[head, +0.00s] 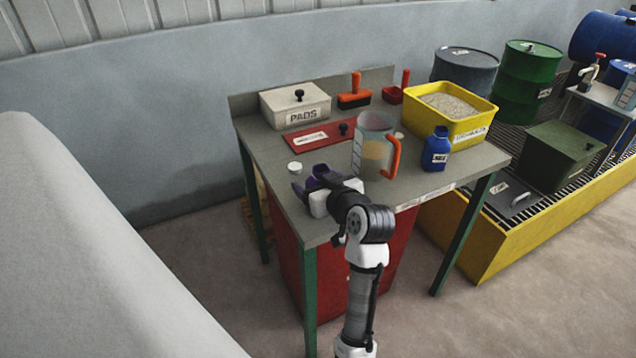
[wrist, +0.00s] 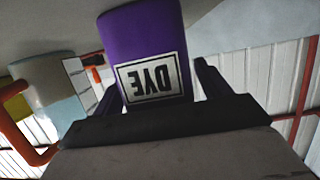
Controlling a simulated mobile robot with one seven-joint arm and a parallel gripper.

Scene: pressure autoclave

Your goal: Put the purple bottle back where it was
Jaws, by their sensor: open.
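The purple bottle (wrist: 145,40) fills the upper middle of the wrist view, with a white "DYE" label that shows upside down. In the head view the purple bottle (head: 320,171) is mostly hidden by my gripper, at the table's front left. My gripper (head: 316,188) is low at that corner. In the wrist view my gripper (wrist: 158,82) is open, with one finger on each side of the bottle. I cannot tell whether either finger touches it.
A clear jug (head: 373,140) with an orange handle stands close right of my gripper. A small white lid (head: 295,168) lies to the left. A blue bottle (head: 436,152) and yellow bin (head: 470,130) stand right.

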